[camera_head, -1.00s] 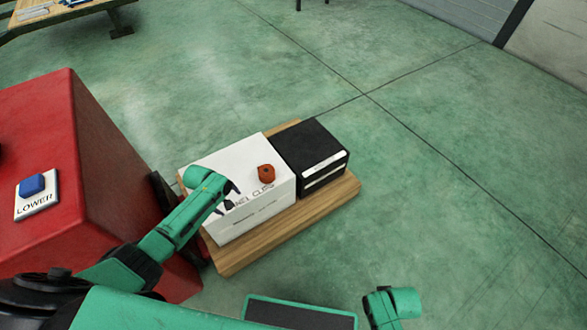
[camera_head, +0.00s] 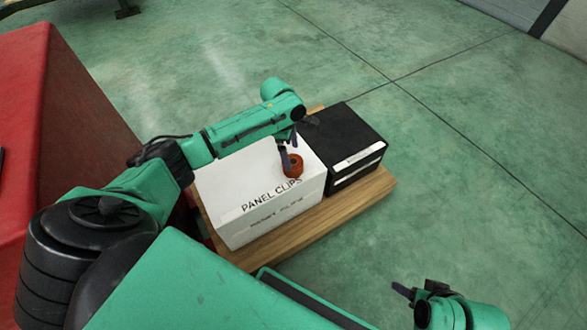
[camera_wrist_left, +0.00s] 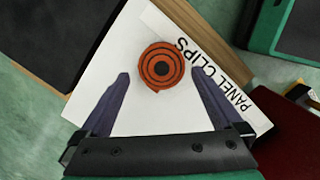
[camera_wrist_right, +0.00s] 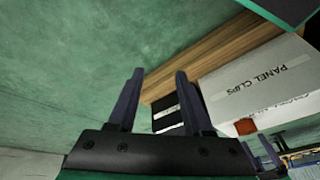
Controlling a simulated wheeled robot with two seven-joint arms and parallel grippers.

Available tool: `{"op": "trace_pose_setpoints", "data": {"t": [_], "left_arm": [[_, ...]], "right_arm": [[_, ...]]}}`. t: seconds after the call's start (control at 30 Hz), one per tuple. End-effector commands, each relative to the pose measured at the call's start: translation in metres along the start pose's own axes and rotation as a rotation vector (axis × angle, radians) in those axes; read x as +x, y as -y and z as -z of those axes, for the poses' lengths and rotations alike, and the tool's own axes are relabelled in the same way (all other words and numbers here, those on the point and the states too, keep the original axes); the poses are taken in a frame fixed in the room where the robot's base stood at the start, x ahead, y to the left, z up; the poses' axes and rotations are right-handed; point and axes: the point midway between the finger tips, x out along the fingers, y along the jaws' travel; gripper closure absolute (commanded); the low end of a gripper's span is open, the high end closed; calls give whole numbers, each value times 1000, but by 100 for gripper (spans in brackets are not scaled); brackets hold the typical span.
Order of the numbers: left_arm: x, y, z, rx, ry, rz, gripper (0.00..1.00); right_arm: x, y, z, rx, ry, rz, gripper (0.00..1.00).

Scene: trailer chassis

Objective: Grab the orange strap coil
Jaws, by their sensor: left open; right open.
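The orange strap coil (camera_head: 293,166) sits on top of the white "PANEL CLIPS" box (camera_head: 240,181). In the left wrist view the coil (camera_wrist_left: 160,67) is a round orange and black spiral, just ahead of and between the fingers. My left gripper (camera_head: 291,157) is open above the box, with its fingertips close by the coil; nothing is gripped. In the left wrist view the open fingers (camera_wrist_left: 160,80) show a gap wider than the coil. My right gripper (camera_head: 412,292) is open and empty, away from the box at the lower right. The coil also shows in the right wrist view (camera_wrist_right: 245,126).
A black box (camera_head: 350,142) stands right beside the white box. Both are on a wooden pallet (camera_head: 335,212). A red cabinet (camera_head: 60,110) stands at the left. The green floor (camera_head: 470,190) to the right is clear.

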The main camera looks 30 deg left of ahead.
Motion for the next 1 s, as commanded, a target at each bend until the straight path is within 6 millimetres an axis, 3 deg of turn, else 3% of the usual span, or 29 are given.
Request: {"op": "trace_pose_setpoints", "data": {"t": [0.4,0.73,0.93,0.97,1.0], "left_arm": [[48,2,1,0,0,0,0],[52,2,0,1,0,-1,0],[52,2,0,1,0,-1,76],[52,2,0,1,0,-1,85],[52,2,0,1,0,-2,85]], "right_arm": [[62,46,25,-16,-330,133,50],[65,55,31,-9,-397,157,50],[65,54,31,-9,-396,156,50],[65,54,31,-9,-396,156,50],[65,54,31,-9,-396,156,50]]}}
